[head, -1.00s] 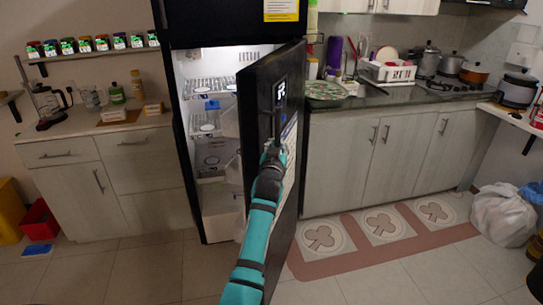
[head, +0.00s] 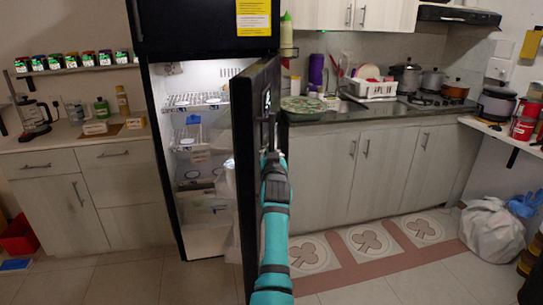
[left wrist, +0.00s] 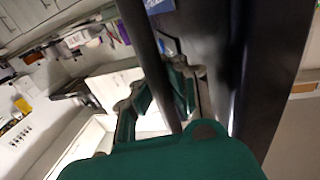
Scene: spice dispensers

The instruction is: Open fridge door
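The black fridge door (head: 244,150) stands open in the head view, seen nearly edge-on, swung out toward me from its right side. The lit fridge interior (head: 195,150) with its shelves shows to the left of it. My left gripper (head: 271,158) is at the door's outer face, at the handle. In the left wrist view the dark bar of the door handle (left wrist: 150,65) runs between the two fingers of my left gripper (left wrist: 162,98), which look closed around it. The exact finger contact is partly hidden. My right gripper is in neither view.
A counter with cabinets (head: 350,170) stands right of the fridge, another cabinet (head: 75,200) left. A patterned mat (head: 365,238) and a white bag (head: 490,228) lie on the floor at right. A red bin (head: 18,236) is at far left. Floor before the fridge is open.

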